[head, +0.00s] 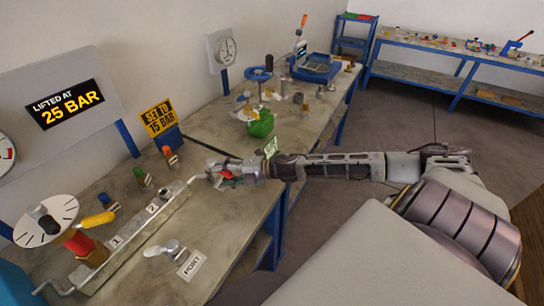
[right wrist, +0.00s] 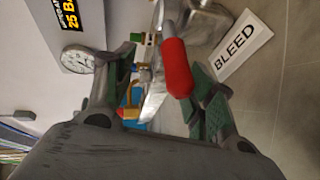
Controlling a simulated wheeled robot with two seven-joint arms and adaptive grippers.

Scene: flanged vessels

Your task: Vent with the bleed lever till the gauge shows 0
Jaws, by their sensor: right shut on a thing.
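My right gripper (head: 222,178) is at the far end of the pipe manifold on the near bench, shut on the bleed lever. In the right wrist view the lever's red handle (right wrist: 177,68) lies between the two green-padded fingers (right wrist: 163,85), nearer the right-hand one. The lever's red also shows at the jaws in the head view. A white BLEED label (right wrist: 236,48) lies beside it. A round gauge (head: 5,155) is cut off at the left edge; its reading cannot be made out. A gauge also shows in the wrist view (right wrist: 77,60), too small to read. My left gripper is not in view.
The near bench holds a dial wheel (head: 46,220), a yellow handle (head: 98,220), a PORT label (head: 192,264) and a "SET TO 15 BAR" sign (head: 158,118). A "LIFTED AT 25 BAR" sign (head: 66,104) stands behind. A green can (head: 260,124) stands farther back. Floor right of the benches is clear.

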